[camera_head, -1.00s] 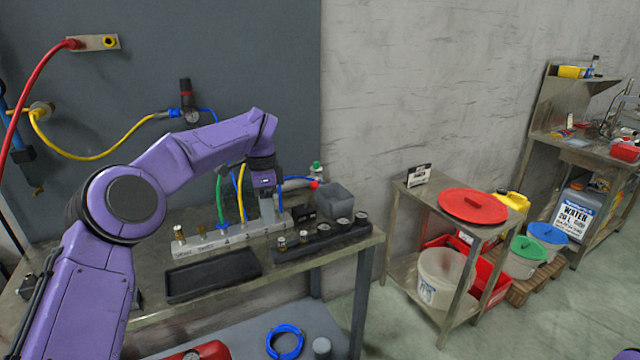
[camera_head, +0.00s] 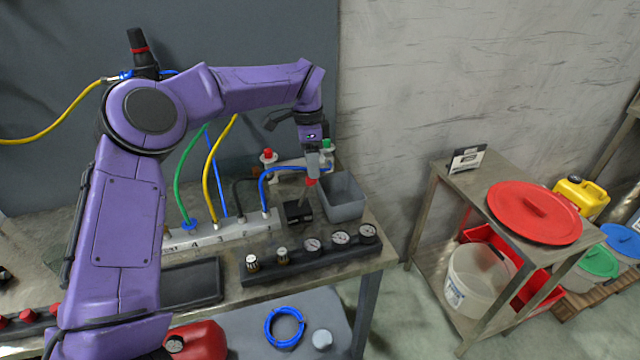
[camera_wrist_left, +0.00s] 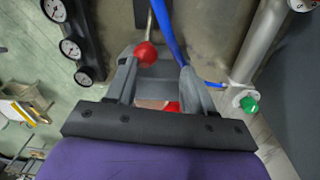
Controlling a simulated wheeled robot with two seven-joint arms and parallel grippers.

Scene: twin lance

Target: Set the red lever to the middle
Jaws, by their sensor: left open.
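The red lever has a red ball knob (camera_head: 311,181) on a thin rod that rises from a small black box (camera_head: 298,211) on the bench. The rod leans a little to the right in the head view. My left gripper (camera_head: 312,172) points down right above the knob. In the left wrist view the gripper (camera_wrist_left: 158,70) is open, and the red knob (camera_wrist_left: 146,53) lies close to the left fingertip. I cannot tell whether they touch. My right gripper is not in view.
A grey bin (camera_head: 343,198) stands just right of the lever. Blue hose (camera_head: 275,172) arches close left of it. A gauge block (camera_head: 318,254) lies in front, and a numbered manifold (camera_head: 232,232) to the left. Another red knob (camera_head: 267,154) stands behind.

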